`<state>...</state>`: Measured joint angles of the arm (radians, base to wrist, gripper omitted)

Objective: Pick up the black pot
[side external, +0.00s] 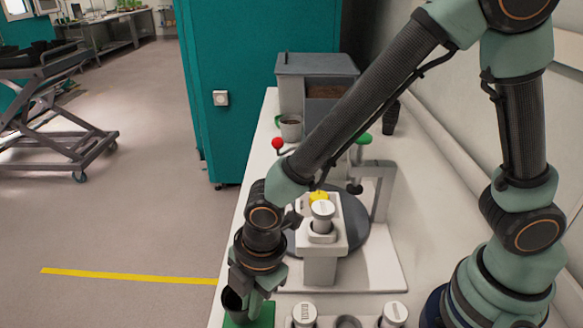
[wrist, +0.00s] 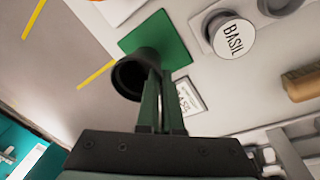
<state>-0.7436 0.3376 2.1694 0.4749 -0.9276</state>
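The black pot (wrist: 130,76) shows in the wrist view with its round dark mouth toward the camera. In the side view the pot (side external: 232,301) is at the bottom, over a green square (side external: 262,318). The green square also shows behind the pot in the wrist view (wrist: 182,50). My gripper (wrist: 160,72) has its two green fingers close together, with a narrow gap, at the right side of the pot's mouth. The left finger overlaps the rim. I cannot tell whether the pot's wall is pinched between them. In the side view my gripper (side external: 256,292) points down beside the pot.
White-lidded containers (side external: 304,315) stand right of the green square; one lid reads BASIL (wrist: 232,38). A white stand (side external: 320,264) with a white-capped container (side external: 322,212) is just behind my gripper. A small pot (side external: 291,128) and grey bin (side external: 312,66) stand farther back. The bench's left edge is close.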

